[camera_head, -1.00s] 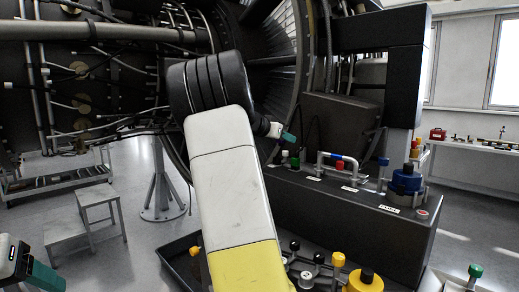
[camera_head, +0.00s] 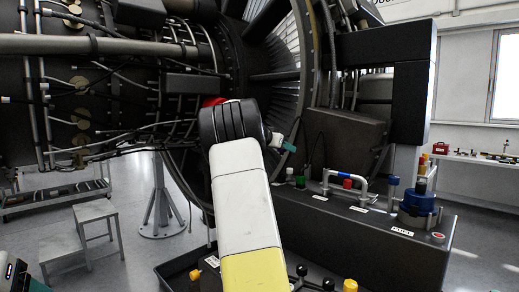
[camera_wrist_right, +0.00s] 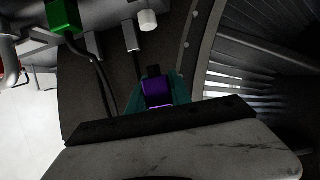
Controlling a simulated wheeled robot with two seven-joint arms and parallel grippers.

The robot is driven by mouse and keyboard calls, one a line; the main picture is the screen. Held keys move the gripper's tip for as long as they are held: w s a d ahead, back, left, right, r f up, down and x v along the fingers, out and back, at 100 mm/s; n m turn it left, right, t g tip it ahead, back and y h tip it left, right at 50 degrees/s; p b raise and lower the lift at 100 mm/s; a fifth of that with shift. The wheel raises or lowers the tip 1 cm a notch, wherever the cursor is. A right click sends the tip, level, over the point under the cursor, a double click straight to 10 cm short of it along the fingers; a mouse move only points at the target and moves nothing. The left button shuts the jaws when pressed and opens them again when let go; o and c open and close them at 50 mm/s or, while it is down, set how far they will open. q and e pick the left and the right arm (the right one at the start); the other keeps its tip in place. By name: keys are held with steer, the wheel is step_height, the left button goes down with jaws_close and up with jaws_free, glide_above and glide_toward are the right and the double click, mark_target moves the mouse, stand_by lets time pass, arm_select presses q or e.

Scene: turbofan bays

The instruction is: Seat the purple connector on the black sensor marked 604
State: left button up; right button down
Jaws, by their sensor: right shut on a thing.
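The purple connector (camera_wrist_right: 158,93) is in the right wrist view, between the teal fingers of my right gripper (camera_wrist_right: 157,104), which is shut on it. A small black piece (camera_wrist_right: 153,71) shows just beyond it; I cannot tell whether this is part of the connector or something else. In the head view my right gripper (camera_head: 284,143) is in front of the engine, above the black bench unit's left end; the connector cannot be made out there. No mark 604 is readable, so I cannot identify the black sensor. My left gripper (camera_head: 12,274) is cut off at the lower left corner, its fingertips out of sight.
The black bench unit (camera_head: 345,228) carries a pipe loop (camera_head: 345,175), a green cap (camera_head: 300,181) and a blue valve (camera_head: 418,206). The engine (camera_head: 110,75) fills the left. Grey steps (camera_head: 92,217) and a stand (camera_head: 160,205) are on the floor.

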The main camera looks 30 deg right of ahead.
mark_target(288, 170)
steer(key=shift+f, duration=0.1)
steer(key=shift+f, duration=2.5)
steer(key=shift+f, duration=1.75)
stand_by(0.7)
steer(key=c, duration=0.7)
jaws_free()
step_height(288, 170, up, 7)
stand_by(0.8)
stand_by(0.5)
